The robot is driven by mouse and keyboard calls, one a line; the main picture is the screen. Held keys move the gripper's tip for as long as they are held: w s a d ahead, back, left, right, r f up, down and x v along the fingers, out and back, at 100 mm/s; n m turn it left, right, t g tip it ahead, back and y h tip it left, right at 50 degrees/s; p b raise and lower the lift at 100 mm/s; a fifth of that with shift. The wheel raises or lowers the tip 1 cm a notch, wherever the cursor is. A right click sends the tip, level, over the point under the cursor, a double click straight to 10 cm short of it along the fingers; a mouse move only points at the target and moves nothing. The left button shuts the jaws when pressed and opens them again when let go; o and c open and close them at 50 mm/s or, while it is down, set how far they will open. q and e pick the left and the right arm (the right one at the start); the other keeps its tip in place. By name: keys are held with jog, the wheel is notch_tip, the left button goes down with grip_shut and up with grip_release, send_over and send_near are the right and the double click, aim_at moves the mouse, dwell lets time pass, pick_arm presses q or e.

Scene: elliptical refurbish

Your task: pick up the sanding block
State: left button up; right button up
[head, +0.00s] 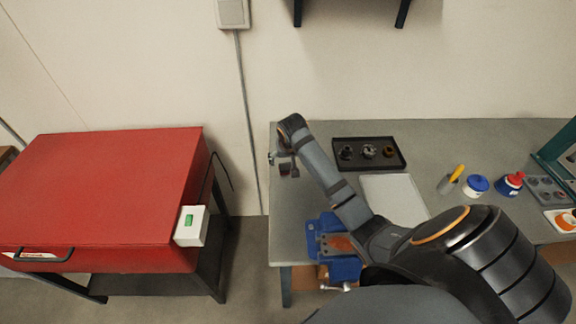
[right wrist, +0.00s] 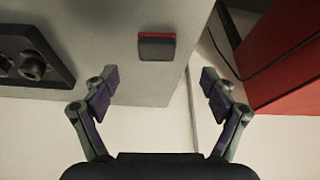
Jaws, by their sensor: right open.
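The sanding block (right wrist: 157,47), dark grey with a red edge, lies on the grey workbench near its edge in the right wrist view. In the head view it is a small dark reddish shape (head: 285,169) at the bench's left end, partly hidden by my gripper. My right gripper (right wrist: 160,84) is open and empty, its fingers spread wide, with the block ahead between their lines and apart from them. It also shows in the head view (head: 283,161), above the bench's left end. My left gripper is not in view.
A black tray (head: 338,163) with round parts lies right of my gripper. A light grey plate (head: 385,185), a blue vise (head: 314,244) and a blue-lidded jar (head: 477,184) are on the workbench (head: 440,140). A red cabinet (head: 110,190) stands left across a gap.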

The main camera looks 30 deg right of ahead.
aim_at(287, 166)
jog(key=x, duration=0.3)
jog(key=shift+d, duration=0.2)
jog(key=shift+w+d+f+p, duration=0.2)
jog(key=shift+w+f+p, duration=0.05)
jog(key=shift+f+p, duration=0.15)
jog(key=x, duration=0.3)
jog(key=shift+w+d+f+p, duration=0.15)
jog(key=shift+w+f+p, duration=0.1)
jog(key=shift+f+p, duration=0.15)
jog(key=shift+w+f, duration=0.15)
jog(key=shift+f, duration=0.15)
jog(key=shift+c, duration=0.6)
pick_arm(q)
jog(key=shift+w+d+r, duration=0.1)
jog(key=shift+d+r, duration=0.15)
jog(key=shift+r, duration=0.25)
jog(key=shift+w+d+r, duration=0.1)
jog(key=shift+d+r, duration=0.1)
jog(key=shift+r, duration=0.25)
pick_arm(e)
jog(key=c, duration=1.1)
jog(key=shift+r, duration=0.1)
